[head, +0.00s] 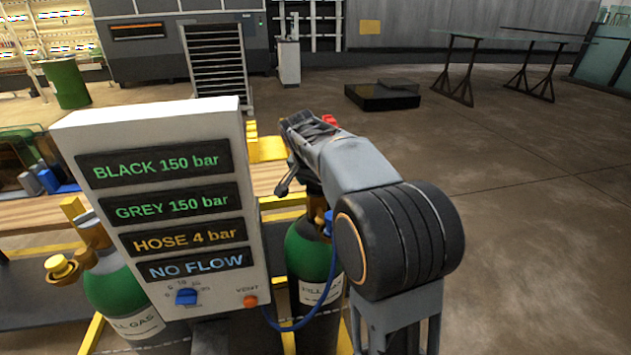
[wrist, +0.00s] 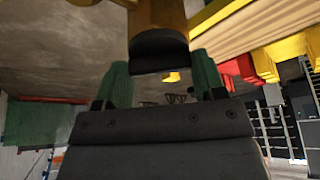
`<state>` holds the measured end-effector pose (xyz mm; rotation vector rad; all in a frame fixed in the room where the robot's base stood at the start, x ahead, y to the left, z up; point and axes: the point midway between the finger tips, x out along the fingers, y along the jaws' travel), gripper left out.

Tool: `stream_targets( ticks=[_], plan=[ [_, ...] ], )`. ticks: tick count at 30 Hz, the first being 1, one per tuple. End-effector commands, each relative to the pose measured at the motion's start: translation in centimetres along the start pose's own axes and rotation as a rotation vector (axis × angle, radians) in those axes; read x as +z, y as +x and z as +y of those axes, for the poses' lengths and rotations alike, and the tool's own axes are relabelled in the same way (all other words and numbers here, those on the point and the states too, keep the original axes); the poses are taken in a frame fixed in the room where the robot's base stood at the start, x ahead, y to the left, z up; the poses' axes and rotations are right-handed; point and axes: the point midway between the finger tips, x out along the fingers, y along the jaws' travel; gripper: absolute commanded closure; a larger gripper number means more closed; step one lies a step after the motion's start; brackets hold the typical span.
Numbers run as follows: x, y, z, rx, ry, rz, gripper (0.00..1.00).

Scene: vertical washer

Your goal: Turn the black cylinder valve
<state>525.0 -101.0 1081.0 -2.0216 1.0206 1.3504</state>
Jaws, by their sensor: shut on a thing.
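The black cylinder (head: 309,250) has a green shoulder and a dark body with a label; it stands right of the display box in the head view. Its valve is hidden there behind my arm. My gripper (head: 291,180) is at the top of this cylinder. In the wrist view, the green fingers of my gripper (wrist: 165,77) stand on either side of a brass-coloured valve with a dark end (wrist: 158,45), shut on it. The contact itself is only partly visible. The display box (head: 160,212) reads BLACK 150 bar, GREY 150 bar, HOSE 4 bar, NO FLOW.
A second green-shouldered cylinder (head: 118,290) with a brass valve (head: 62,268) stands at the left. The box has a blue knob (head: 187,297) and an orange VENT button (head: 250,301). A blue hose (head: 320,305) runs beside the black cylinder. Open floor lies to the right.

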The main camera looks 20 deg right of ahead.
Motion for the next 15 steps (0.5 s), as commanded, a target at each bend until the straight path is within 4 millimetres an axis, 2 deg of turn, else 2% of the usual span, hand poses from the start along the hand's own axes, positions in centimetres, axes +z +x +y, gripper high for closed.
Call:
stream_targets(
  ticks=[15],
  plan=[
    [-0.02,-0.04,-0.08,0.023,0.064,-0.001,0.60]
  ],
)
